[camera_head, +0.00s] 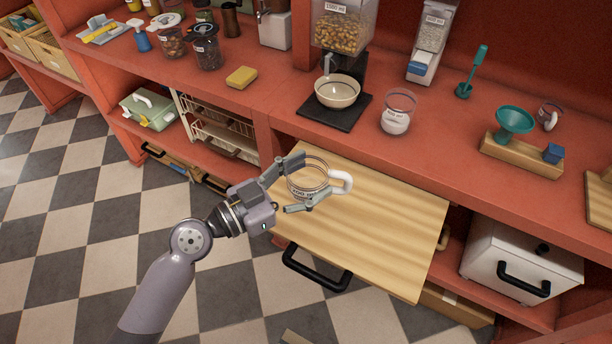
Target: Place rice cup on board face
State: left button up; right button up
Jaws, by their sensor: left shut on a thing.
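A clear cup with a white handle (306,184) and a printed band is between the fingers of my left gripper (309,179), which is shut on it. The cup is upright or nearly so and looks empty. It is over the pale striped wooden board (385,235), near its left edge; I cannot tell whether its base touches the board. The board juts out below the counter, and the rest of its face is bare. Another clear cup (396,112), with white contents and a label, stands on the counter. My right gripper is not in view.
A cream bowl (338,92) sits on a black scale (334,112) below a grain dispenser (342,28). A yellow sponge (241,77) and a wooden block with a teal funnel (514,122) are on the red counter. A black handle (316,268) juts out below the board.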

pick_arm(q)
jog(key=shift+s+a+n+t+y, duration=0.15)
jog(key=shift+a+n+t+y, duration=0.4)
jog(key=shift+t, duration=0.25)
jog(key=s+a+n+t+y, duration=0.1)
jog(key=a+n+t+y, duration=0.1)
jog(key=a, duration=0.1)
jog(key=s+a+f+n+t+y, duration=0.1)
jog(key=a+n+t+y, duration=0.1)
jog(key=a+y, duration=0.1)
jog(key=s+a+n+t+y, duration=0.1)
jog(key=a+n+t+y, duration=0.1)
jog(key=a+n+y, duration=0.1)
jog(key=shift+s+a+f+y, duration=0.15)
jog(key=shift+a+y, duration=0.1)
jog(key=shift+a, duration=0.6)
jog(key=s+a+n+t+y, duration=0.1)
jog(key=s+a+n+y, duration=0.2)
jog(key=a, duration=0.5)
jog(key=s+y, duration=0.1)
jog(key=y, duration=0.1)
jog(key=shift+s+a+f+n+y, duration=0.2)
jog(key=shift+a+n+y, duration=0.15)
jog(key=shift+a+y, duration=0.05)
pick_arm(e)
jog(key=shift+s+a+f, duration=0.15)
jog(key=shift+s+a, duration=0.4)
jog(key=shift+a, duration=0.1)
